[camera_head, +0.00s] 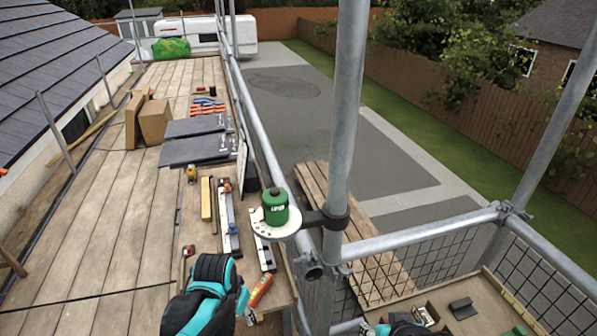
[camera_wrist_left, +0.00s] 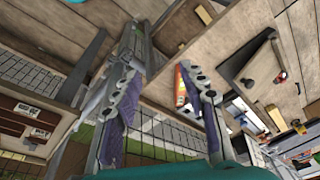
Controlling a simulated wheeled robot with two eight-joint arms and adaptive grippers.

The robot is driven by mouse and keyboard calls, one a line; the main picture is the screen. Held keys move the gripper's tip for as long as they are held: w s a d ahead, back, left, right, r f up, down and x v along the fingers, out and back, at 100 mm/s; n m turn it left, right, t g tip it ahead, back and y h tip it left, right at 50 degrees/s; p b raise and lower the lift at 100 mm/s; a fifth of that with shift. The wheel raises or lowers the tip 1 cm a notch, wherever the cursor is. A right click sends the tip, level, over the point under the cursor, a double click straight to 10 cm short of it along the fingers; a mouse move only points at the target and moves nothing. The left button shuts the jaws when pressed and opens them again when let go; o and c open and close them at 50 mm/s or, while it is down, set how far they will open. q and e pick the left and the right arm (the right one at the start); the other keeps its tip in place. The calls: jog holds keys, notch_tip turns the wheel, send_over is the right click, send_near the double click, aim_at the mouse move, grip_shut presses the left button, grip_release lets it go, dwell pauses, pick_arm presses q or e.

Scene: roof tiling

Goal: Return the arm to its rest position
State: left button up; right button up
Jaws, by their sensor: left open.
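My left arm (camera_head: 203,300), teal and black, reaches in from the bottom of the head view over the near end of the boards. Its gripper is mostly hidden behind the arm there. In the left wrist view the left gripper (camera_wrist_left: 163,85) shows two grey-and-purple fingers spread apart, with nothing held between them. An orange-red tool (camera_head: 260,290) lies on the board just right of the arm; a red and yellow piece shows behind the fingers in the wrist view.
A scaffold pole (camera_head: 345,110) stands right of the arm, with a green canister (camera_head: 275,205) on a white bracket beside it. Slates (camera_head: 195,150), cardboard boxes (camera_head: 155,122) and hand tools lie on the planks. The left planks (camera_head: 100,220) are mostly clear. A lower mesh-sided tray area is at right.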

pick_arm(q)
jog(key=s+a+r+n+t, duration=0.2)
jog(key=s+r+n+t, duration=0.1)
jog(key=s+r, duration=0.4)
jog(key=shift+s+a+n+t, duration=0.35)
jog(key=shift+s+n+t, duration=0.1)
jog(key=shift+t, duration=0.35)
